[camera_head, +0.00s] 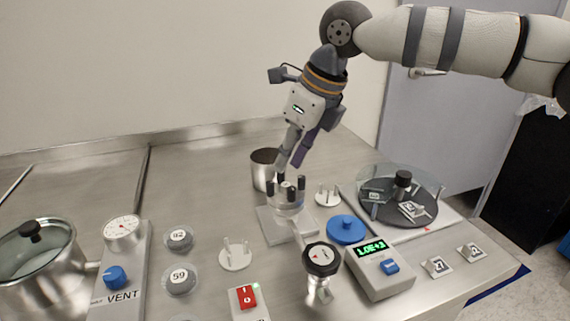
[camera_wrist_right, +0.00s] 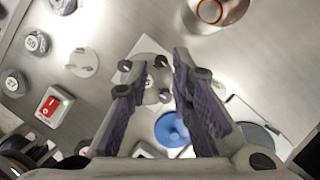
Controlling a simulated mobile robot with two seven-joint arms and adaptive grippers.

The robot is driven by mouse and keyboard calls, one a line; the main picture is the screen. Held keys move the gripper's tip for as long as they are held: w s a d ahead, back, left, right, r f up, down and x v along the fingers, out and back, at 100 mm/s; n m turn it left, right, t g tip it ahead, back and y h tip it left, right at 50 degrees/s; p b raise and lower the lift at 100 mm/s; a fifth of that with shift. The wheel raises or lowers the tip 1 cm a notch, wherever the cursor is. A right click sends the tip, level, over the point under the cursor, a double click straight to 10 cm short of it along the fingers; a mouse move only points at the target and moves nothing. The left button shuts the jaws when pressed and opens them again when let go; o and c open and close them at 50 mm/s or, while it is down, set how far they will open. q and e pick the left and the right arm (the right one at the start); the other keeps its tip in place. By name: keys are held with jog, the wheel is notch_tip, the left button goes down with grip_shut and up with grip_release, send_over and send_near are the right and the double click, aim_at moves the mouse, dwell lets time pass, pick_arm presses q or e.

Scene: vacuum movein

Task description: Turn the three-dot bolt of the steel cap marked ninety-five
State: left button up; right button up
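A steel cap (camera_head: 289,200) with several dark upright bolts sits on a pale square base in the middle of the table in the head view. It also shows between my fingers in the right wrist view (camera_wrist_right: 151,78). The number on it and the dots on its bolts are too small to read. My right gripper (camera_head: 287,163) points down just above the cap, by its rear bolts. In the wrist view its purple-padded fingers (camera_wrist_right: 154,88) are apart, with the cap beyond them; I cannot tell whether they touch a bolt. My left gripper is not in view.
A steel cup (camera_head: 264,170) stands behind the cap. A black-knobbed gauge (camera_head: 321,260), a blue disc (camera_head: 346,230) and a display box (camera_head: 380,272) stand close in front and right. Discs marked 82 (camera_head: 179,238) and 59 (camera_head: 180,280) lie left. A glass-covered turntable (camera_head: 377,212) is at right.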

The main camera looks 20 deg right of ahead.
aim_at(281, 176)
jog(key=shift+x, duration=1.55)
jog(key=shift+c, duration=0.5)
grip_shut()
jog(key=shift+r, duration=0.1)
jog(key=shift+r+m, duration=0.1)
jog(key=shift+m, duration=0.4)
jog(key=shift+a+m+t+h+p, duration=0.1)
jog(key=shift+m+t+h+p, duration=0.45)
jog(key=shift+m, duration=1.95)
jog(key=shift+h, duration=0.55)
